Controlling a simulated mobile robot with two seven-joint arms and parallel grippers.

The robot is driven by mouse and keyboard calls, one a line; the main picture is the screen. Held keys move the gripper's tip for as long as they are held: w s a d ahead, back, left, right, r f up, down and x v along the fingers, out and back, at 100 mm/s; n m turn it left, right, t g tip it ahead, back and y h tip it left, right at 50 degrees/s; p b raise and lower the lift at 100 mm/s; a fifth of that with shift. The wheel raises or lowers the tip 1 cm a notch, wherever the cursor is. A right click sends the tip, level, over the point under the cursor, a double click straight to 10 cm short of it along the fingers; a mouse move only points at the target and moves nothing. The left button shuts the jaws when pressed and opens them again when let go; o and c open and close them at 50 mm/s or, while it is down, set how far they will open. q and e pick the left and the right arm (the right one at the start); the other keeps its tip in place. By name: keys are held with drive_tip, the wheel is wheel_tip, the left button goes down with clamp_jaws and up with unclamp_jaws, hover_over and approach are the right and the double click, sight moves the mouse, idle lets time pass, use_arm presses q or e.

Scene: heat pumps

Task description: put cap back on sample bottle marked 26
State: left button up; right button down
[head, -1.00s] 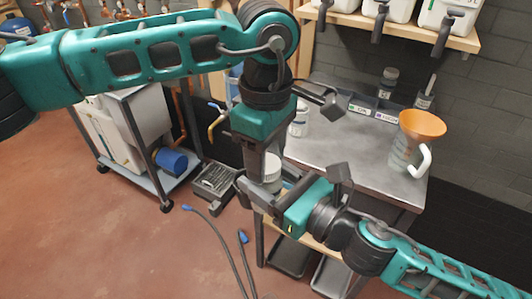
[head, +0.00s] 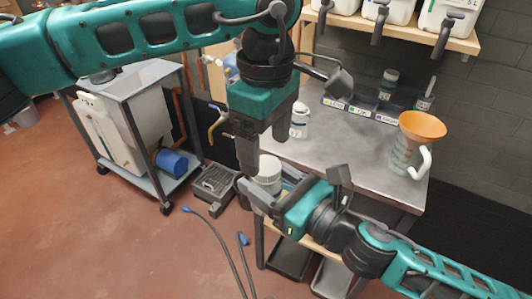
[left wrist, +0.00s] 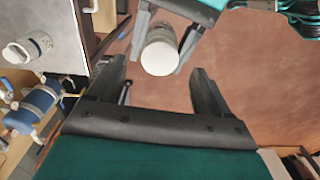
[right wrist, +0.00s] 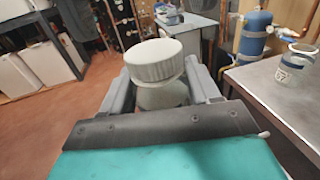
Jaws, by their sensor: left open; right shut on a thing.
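My right gripper (head: 266,193) is shut on a sample bottle (right wrist: 160,98) and holds it upright in front of the table. A white ribbed cap (right wrist: 153,60) sits on top of this bottle. The cap also shows in the head view (head: 268,165) and from above in the left wrist view (left wrist: 159,58). My left gripper (left wrist: 158,82) is open and empty, pointing down just above the cap, its fingers apart from it. The number on the held bottle is hidden. Another bottle (head: 298,121), with a number label that seems to read 07 (right wrist: 290,76), stands on the table.
The metal table (head: 340,155) bears a jug with an orange funnel (head: 422,125) at the right and a labelled dark tray (head: 362,109) at the back. A cart with a white tank (head: 135,118) stands at the left. Hoses (head: 230,255) lie on the floor.

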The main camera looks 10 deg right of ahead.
use_arm(q)
wheel_tip(320, 180, up, 9)
drive_tip(key=shift+f, duration=0.15)
drive_tip(key=shift+f, duration=0.1)
idle(0.5)
